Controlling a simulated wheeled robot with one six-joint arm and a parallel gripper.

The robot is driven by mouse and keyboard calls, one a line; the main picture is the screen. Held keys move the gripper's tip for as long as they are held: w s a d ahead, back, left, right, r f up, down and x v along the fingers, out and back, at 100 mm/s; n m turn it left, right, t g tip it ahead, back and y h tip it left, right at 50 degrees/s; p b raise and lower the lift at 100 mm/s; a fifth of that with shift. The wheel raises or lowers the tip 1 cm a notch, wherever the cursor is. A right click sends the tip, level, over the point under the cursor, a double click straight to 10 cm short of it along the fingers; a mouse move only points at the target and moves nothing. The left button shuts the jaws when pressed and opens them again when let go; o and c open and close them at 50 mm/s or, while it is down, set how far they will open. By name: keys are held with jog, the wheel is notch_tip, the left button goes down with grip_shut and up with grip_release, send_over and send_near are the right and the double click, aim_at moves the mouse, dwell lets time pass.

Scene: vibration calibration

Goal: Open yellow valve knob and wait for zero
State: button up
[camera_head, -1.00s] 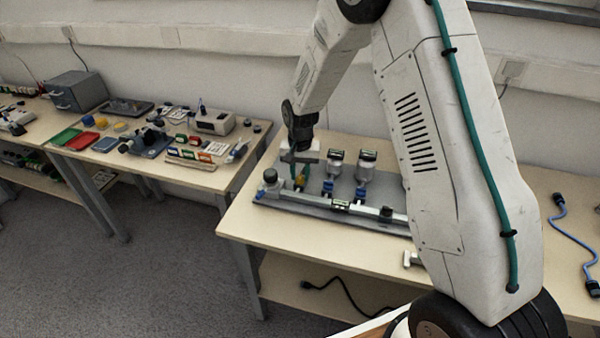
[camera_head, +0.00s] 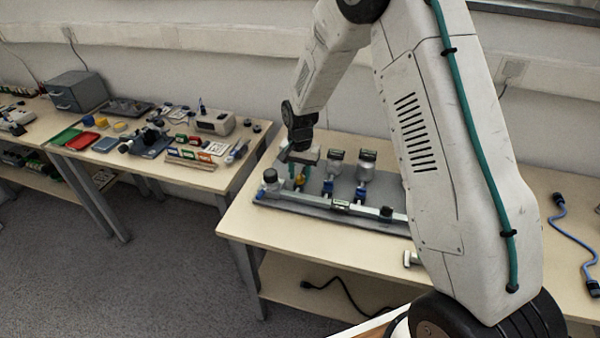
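The yellow valve knob (camera_head: 299,181) shows as a small patch at the left part of the grey valve panel (camera_head: 280,204) on the table. My gripper (camera_head: 298,178) points down over it, with its greenish fingers around or beside the knob. The fingers and knob are too small to tell whether they touch or how far apart the fingers are. Two gauges with dark tops, the left one (camera_head: 336,158) and the right one (camera_head: 366,160), stand behind the panel's pipe. Their readings cannot be made out. Blue valve knobs, one left (camera_head: 328,189) and one right (camera_head: 360,194), sit below them.
My large white arm hides the panel's right end. A blue cable (camera_head: 569,235) lies at the table's right. A black cable (camera_head: 340,290) lies on the lower shelf. A second table with coloured trays and tools (camera_head: 215,180) stands at left.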

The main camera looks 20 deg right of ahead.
aim_at(299, 176)
jog(key=shift+o, duration=0.9)
jog(key=shift+a, duration=0.1)
notch_tip(299, 176, up, 8)
jog(key=shift+f, duration=0.1)
